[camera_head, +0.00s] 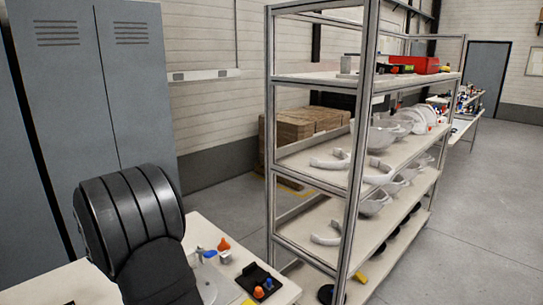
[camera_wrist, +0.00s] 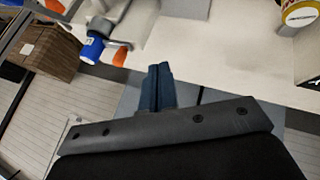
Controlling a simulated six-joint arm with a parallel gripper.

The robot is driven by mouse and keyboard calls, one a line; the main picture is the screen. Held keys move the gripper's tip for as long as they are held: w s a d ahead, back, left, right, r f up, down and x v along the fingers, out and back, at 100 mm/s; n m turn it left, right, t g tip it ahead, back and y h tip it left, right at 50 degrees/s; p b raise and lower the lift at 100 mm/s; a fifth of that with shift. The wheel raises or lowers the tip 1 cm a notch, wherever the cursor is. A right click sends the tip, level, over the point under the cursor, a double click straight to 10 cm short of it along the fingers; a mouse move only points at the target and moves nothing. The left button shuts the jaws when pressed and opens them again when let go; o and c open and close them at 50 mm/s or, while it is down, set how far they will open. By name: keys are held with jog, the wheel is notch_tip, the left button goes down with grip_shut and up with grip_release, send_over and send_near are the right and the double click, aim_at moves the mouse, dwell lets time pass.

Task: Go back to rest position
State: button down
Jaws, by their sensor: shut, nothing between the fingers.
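My gripper (camera_wrist: 158,70) shows in the wrist view as two dark blue fingers side by side, shut with nothing between them. The fingertips appear near the edge of a pale work table (camera_wrist: 215,50), apart from the objects on it. A blue and white object (camera_wrist: 93,46) and an orange piece (camera_wrist: 120,57) show beyond the fingertips to the upper left. I cannot make out the gripper in the head view. White helmet shells (camera_head: 382,137) lie on the shelves of a metal rack, with curved white parts (camera_head: 331,160) beside them.
The metal rack (camera_head: 356,200) stands right of the table (camera_head: 205,226). The table holds a black tray (camera_head: 262,283) with small orange and blue pieces. Grey lockers (camera_head: 140,90) stand behind. Cardboard boxes (camera_head: 300,123) sit behind the rack. The floor right of the rack is clear.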

jog(key=shift+s+r, duration=0.25)
jog(key=shift+r, duration=0.05)
